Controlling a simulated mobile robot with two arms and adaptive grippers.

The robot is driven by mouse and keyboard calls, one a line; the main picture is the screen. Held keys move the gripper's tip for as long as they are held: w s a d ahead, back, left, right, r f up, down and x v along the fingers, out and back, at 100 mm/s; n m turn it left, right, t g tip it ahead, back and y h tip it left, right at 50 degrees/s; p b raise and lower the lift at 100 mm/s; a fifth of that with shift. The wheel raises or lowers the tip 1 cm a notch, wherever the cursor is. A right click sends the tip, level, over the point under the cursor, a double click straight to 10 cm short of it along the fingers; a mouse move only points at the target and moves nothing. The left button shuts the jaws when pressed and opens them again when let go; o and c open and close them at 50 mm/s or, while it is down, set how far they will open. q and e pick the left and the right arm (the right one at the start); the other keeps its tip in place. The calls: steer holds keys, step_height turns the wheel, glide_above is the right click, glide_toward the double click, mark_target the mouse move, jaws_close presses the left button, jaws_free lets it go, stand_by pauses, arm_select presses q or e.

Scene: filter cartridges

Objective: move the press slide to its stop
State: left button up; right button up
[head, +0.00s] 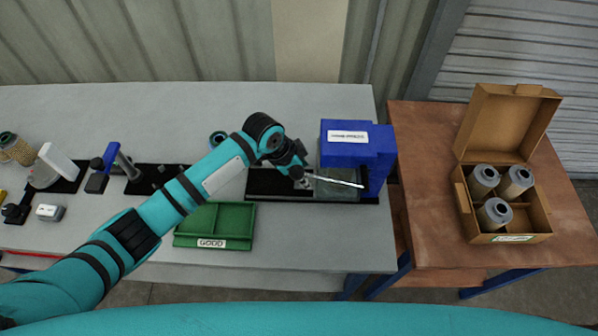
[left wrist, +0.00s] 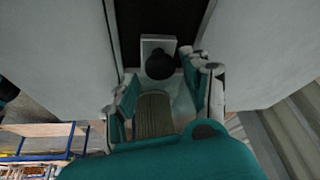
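The blue press (head: 345,150) stands at the right end of the grey table, on a black base track (head: 262,188). A clear panel and a thin silver bar (head: 335,182) show at its front. My left gripper (head: 298,176) is over the track, just left of the press. In the left wrist view a black round knob (left wrist: 160,65) on a pale block (left wrist: 158,44) lies between the tips of my left gripper (left wrist: 162,78). The fingers are apart, with a gap beside the knob. A ribbed tan surface (left wrist: 153,115) shows between them. My right gripper is out of view.
A green tray (head: 215,225) marked GOOD sits below my left arm. A brown table (head: 420,135) at right holds an open cardboard box (head: 463,205) with three filter cartridges (head: 495,214). Several tools and fixtures stand at the left. The table behind my arm is mostly clear.

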arm_select(q)
steer(key=shift+a, duration=0.1)
steer(key=shift+a+r, duration=0.1)
steer(key=v, duration=1.1)
steer(key=shift+r, duration=0.3)
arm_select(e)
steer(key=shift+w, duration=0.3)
